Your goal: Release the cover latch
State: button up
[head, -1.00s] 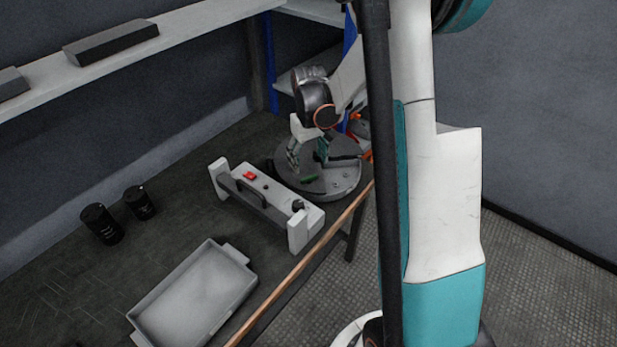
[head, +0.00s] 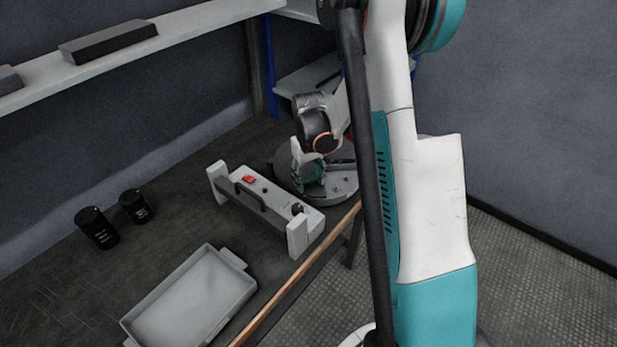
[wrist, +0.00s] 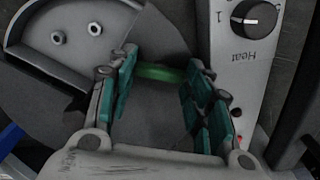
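The green latch (wrist: 160,73) is a short bar on the round grey housing (wrist: 160,115) in the wrist view. My gripper (wrist: 161,68) has teal pads at both ends of the bar, and the bar spans the gap between them. It looks shut on the latch, though the exact contact is partly hidden. In the head view my gripper (head: 310,180) is low over the round housing (head: 343,186), and its fingers hide the latch. A raised grey section with two bolts (wrist: 75,32) lies left of the fingers in the wrist view.
A grey panel with a black "Heat" knob (wrist: 254,18) lies close on the right in the wrist view. In the head view this control box (head: 268,197) has a red switch and handle. A grey tray (head: 190,305), two black cylinders (head: 97,228) and a shelf (head: 180,35) stand farther left.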

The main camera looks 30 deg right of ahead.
aim_at(308, 181)
jog(key=shift+n, duration=1.5)
jog(key=o, duration=1)
notch_tip(308, 181, up, 12)
